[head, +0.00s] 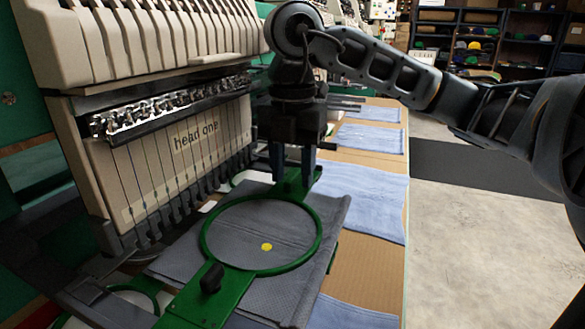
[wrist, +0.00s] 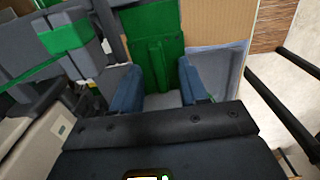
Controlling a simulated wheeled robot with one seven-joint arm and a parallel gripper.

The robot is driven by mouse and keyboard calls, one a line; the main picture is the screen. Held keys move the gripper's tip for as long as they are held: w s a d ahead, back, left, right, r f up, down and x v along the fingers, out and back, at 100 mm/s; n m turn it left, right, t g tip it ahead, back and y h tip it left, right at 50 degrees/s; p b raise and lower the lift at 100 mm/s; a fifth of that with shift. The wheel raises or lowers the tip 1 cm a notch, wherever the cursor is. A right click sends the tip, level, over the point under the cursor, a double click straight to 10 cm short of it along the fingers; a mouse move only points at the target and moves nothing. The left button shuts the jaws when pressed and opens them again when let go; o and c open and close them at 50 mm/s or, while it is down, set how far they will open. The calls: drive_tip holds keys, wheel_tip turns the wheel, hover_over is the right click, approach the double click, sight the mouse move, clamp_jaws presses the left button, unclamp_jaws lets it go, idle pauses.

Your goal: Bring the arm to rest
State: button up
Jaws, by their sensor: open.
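My gripper (head: 292,172) points straight down in the head view, beside the embroidery machine's head marked "head one" (head: 195,137). Its two fingers stand apart, one on either side of the far bracket of a green hoop (head: 208,222). In the wrist view my gripper (wrist: 160,88) shows two blue-grey fingers with the green bracket (wrist: 157,45) beyond and between them. The jaws are open; I cannot tell whether a finger touches the bracket. My arm reaches in from the right, above the table edge.
The hoop lies around grey cloth (head: 270,228) with a yellow spot (head: 266,247). Blue cloths (head: 358,198) lie on a brown table (head: 365,265). Needles hang close at left. Open floor (head: 480,240) with a dark mat (head: 470,168) is at right; shelves (head: 500,40) stand behind.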

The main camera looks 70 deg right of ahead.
wheel_tip(320, 180, up, 8)
drive_tip(key=shift+f, duration=0.2)
idle(0.3)
